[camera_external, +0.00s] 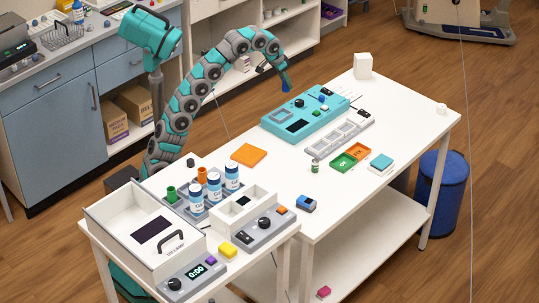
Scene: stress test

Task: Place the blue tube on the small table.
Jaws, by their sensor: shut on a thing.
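My gripper (284,83) is at the end of my curved teal-and-grey arm, above the back left of the large white table. It is shut on a small blue piece, which appears to be the blue tube (286,88). The fingers are too small to show the hold in detail. The tube is held in the air, apart from the table. The smaller white table (262,257) stands at the front left.

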